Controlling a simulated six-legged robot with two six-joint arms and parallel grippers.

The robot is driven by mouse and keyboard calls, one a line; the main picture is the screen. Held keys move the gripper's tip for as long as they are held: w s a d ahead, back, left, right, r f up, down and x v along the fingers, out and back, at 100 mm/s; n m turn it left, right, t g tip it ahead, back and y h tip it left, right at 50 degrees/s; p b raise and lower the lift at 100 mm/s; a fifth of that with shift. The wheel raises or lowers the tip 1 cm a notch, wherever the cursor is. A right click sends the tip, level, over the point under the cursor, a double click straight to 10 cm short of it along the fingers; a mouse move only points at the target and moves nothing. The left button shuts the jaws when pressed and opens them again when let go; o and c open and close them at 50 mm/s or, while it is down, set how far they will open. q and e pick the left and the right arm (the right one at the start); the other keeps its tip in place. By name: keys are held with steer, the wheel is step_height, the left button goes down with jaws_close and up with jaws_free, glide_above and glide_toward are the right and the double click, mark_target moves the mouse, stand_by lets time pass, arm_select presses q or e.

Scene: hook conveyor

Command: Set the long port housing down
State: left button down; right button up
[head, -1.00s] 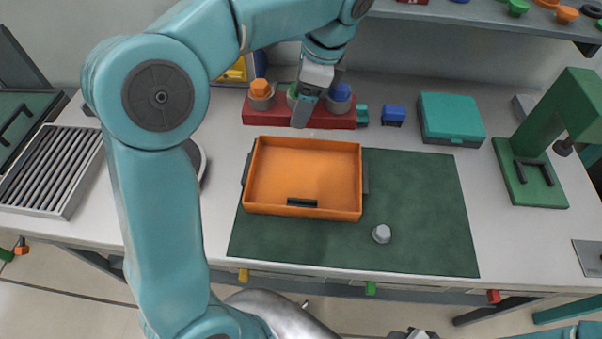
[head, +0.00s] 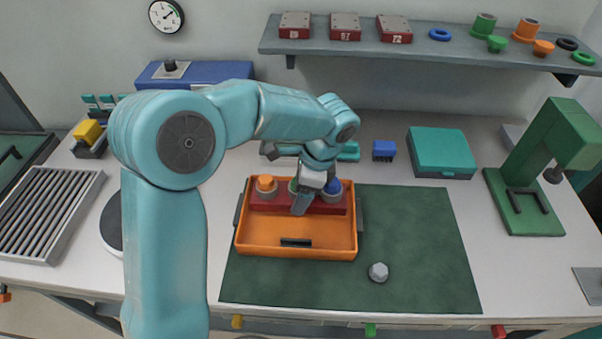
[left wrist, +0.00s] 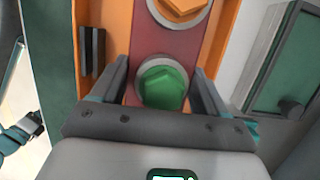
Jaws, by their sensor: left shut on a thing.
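The long port housing (head: 281,207) is a red bar with orange, green and blue plugs in grey rings along its top. It is within the back part of the orange tray (head: 300,242), lying along its length. I cannot tell whether it touches the tray floor. My left gripper (head: 301,203) comes down over its middle and hides part of it. In the left wrist view, the fingers (left wrist: 163,84) are shut on the red housing (left wrist: 160,43) on both sides of the green plug (left wrist: 162,86). My right gripper is not in view.
The tray stands on a dark green mat (head: 420,240), with a grey nut-like piece (head: 378,272) to its right. Behind are a blue block (head: 384,150) and a teal box (head: 442,150). A green press (head: 535,170) stands right, a grey slatted rack (head: 45,215) left.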

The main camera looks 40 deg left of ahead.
arm_select(q)
steer(key=shift+f, duration=2.5)
steer(key=shift+f, duration=0.15)
jaws_free()
steer(key=v, duration=1.1)
steer(key=shift+r, duration=0.6)
steer(key=shift+s+f, duration=0.1)
steer(key=shift+s, duration=0.05)
